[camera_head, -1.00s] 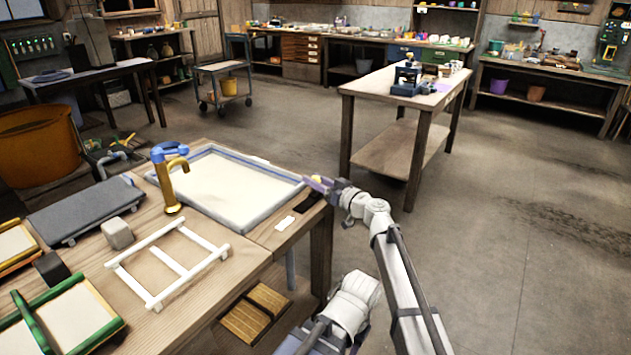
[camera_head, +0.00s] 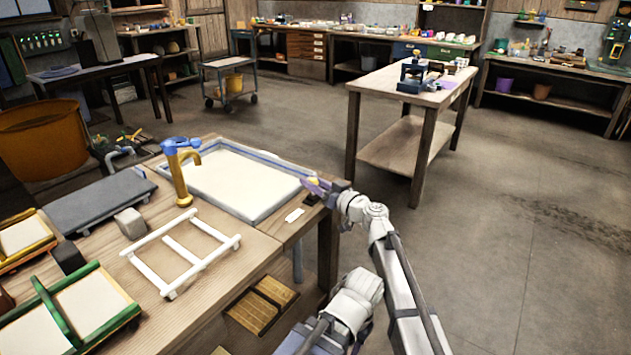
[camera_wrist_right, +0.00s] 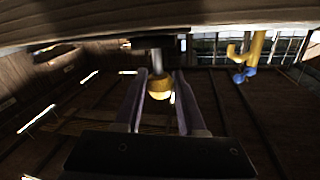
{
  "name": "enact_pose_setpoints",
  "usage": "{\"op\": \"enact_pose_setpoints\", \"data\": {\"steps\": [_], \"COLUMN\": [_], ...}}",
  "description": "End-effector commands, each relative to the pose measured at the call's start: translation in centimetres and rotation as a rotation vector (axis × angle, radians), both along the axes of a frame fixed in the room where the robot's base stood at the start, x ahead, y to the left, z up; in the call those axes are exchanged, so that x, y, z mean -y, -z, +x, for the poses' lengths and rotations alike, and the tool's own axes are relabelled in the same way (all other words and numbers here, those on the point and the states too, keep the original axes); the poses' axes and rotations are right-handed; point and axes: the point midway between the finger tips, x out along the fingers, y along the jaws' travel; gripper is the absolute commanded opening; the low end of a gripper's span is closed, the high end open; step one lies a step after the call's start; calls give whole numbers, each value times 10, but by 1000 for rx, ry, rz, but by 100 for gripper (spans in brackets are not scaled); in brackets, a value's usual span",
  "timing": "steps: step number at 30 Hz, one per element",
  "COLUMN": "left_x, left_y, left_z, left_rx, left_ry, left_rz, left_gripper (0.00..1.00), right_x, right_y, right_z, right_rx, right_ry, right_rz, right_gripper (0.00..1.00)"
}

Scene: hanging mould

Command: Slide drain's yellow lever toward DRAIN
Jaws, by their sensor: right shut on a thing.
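My right gripper (camera_head: 316,186) is at the right end of the wooden bench, by the corner of the pale basin with the blue-grey rim (camera_head: 262,217). Its purple fingers are shut on the drain lever's yellow knob (camera_head: 313,182). The right wrist view shows the yellow knob (camera_wrist_right: 159,89) on a metal stem between the two fingers (camera_wrist_right: 160,100). A small white plate (camera_head: 294,214) lies on the bench just left of the gripper, and any lettering on it is too small to read. My left gripper is not in view.
A brass tap with a blue top (camera_head: 180,170) stands at the basin's left. A white ladder-like rack (camera_head: 181,251) and green-edged frames (camera_head: 70,312) lie on the bench. A second wooden table (camera_head: 412,92) stands behind. The floor to the right is clear.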

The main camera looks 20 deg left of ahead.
Motion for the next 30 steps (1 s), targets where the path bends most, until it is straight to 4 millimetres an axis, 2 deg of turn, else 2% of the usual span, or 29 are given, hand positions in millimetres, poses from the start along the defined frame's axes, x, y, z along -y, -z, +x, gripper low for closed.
{"op": "enact_pose_setpoints", "data": {"steps": [11, 12, 18, 19, 30], "left_x": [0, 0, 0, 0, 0], "left_y": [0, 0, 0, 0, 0], "left_z": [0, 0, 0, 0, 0], "left_rx": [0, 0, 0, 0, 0], "left_ry": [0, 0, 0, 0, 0], "left_rz": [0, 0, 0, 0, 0], "left_gripper": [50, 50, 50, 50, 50], "right_x": [-1, -1, -1, -1, 3], "right_y": [0, 0, 0, 0, 0], "right_z": [-3, -3, -2, -2, -3], "right_rx": [0, 0, 0, 0, 1], "right_ry": [-7, -7, -5, -5, -2], "right_rz": [0, 0, 1, 1, 1], "right_gripper": [0, 43, 65, 68, 68]}}
